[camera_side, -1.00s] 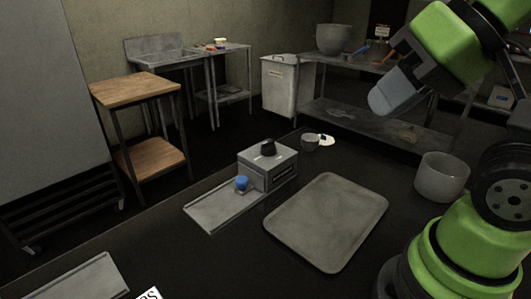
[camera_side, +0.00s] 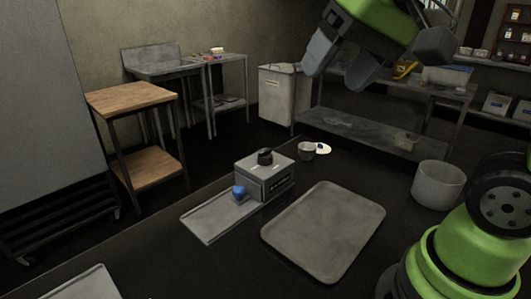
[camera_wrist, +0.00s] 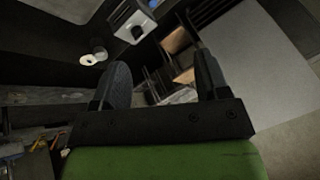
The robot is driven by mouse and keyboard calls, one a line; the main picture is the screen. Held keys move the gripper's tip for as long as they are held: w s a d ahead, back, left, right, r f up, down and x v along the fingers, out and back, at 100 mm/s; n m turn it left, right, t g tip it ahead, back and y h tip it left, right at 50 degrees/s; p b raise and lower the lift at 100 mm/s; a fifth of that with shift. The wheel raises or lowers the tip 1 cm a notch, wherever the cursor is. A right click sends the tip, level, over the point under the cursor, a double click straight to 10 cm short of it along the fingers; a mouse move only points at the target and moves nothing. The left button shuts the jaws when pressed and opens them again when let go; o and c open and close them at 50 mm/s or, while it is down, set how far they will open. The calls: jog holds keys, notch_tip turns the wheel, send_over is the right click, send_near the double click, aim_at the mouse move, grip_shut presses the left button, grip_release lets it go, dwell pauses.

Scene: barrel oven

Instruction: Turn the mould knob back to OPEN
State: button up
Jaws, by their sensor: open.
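The mould is a grey metal box (camera_side: 265,178) on the dark bench, with a black knob (camera_side: 265,157) on its top. A blue knob or ball (camera_side: 239,192) sits at its front, over a flat metal plate (camera_side: 212,216). Which way the black knob points is too small to read. The box also shows at the top of the wrist view (camera_wrist: 124,14), with the black knob (camera_wrist: 137,32) facing up. My gripper (camera_side: 338,70) is open and empty, high above and to the right of the box, well apart from it. Its two fingers also show in the wrist view (camera_wrist: 163,75).
A grey tray (camera_side: 325,232) lies right of the box. A grey pot (camera_side: 438,186) stands further right, near my base. A small cup (camera_side: 306,151) and a white disc (camera_side: 322,149) are behind the box. The air between my gripper and the box looks clear.

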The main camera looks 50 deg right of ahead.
jog(key=w+d+m+g, duration=0.2)
jog(key=w+d, duration=0.1)
jog(key=w, duration=0.7)
jog(key=m+g+h, duration=0.1)
jog(key=m+g, duration=0.2)
jog(key=m, duration=0.1)
send_near(266, 151)
jog(key=f, duration=0.7)
jog(key=w+f, duration=0.1)
jog(key=f, duration=0.2)
jog(key=shift+a+f, duration=0.15)
jog(key=shift+f, duration=0.1)
jog(key=c, duration=0.9)
jog(key=shift+c, duration=0.2)
